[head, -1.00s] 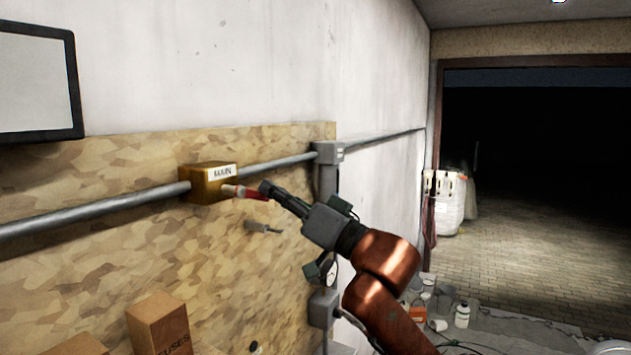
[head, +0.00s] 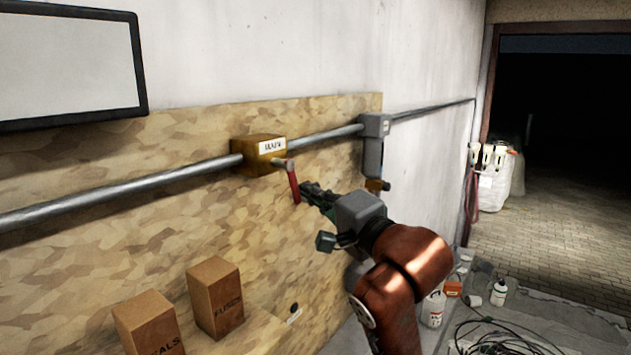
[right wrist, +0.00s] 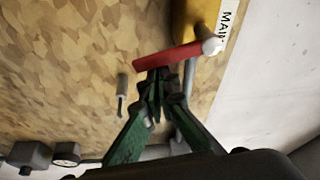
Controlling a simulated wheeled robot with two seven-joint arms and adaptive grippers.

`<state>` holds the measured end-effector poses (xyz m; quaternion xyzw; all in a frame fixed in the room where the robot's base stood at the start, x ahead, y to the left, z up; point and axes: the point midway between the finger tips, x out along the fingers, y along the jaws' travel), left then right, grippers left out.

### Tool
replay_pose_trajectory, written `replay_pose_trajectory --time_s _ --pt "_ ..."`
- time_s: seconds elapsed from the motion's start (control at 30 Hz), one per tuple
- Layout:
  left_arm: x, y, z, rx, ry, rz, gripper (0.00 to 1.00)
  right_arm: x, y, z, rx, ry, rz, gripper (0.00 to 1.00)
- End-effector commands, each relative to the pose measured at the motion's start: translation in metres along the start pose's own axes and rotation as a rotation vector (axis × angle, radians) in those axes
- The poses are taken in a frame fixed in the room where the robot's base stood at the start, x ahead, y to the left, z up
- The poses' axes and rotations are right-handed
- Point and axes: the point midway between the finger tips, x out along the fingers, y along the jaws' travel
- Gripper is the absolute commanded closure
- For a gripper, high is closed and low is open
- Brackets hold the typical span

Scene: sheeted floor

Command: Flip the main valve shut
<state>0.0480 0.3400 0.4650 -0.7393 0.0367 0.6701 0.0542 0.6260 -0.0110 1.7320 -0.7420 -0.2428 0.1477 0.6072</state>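The main valve is a yellow box (head: 258,156) labelled MAIN on a grey pipe along the wall board. Its red lever (head: 293,184) points downward, across the pipe's line. In the right wrist view the red lever (right wrist: 166,57) lies just beyond my fingertips, with the yellow box (right wrist: 192,17) above. My right gripper (head: 305,191) is at the lever's lower part; its fingers (right wrist: 160,78) are drawn together, with their tips at the lever's edge, and they do not appear to clasp it. Whether they touch is hard to tell. My left gripper is not in view.
A small grey fitting (right wrist: 121,90) sticks out of the board near the lever. A grey junction box (head: 374,126) is on the pipe to the right. Cardboard boxes (head: 215,297) stand at lower left.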

Motion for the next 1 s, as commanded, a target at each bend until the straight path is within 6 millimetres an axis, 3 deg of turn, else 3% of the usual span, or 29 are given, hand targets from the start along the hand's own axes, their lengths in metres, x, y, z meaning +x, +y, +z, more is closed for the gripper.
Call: replay_pose_trajectory --time_s 0.4,1.0 --pt "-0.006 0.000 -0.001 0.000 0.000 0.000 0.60 -0.004 0.001 0.017 0.016 -0.007 0.003 1.00" --pt "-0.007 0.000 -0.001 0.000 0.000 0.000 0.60 -0.005 0.002 0.021 0.013 -0.008 0.004 1.00"
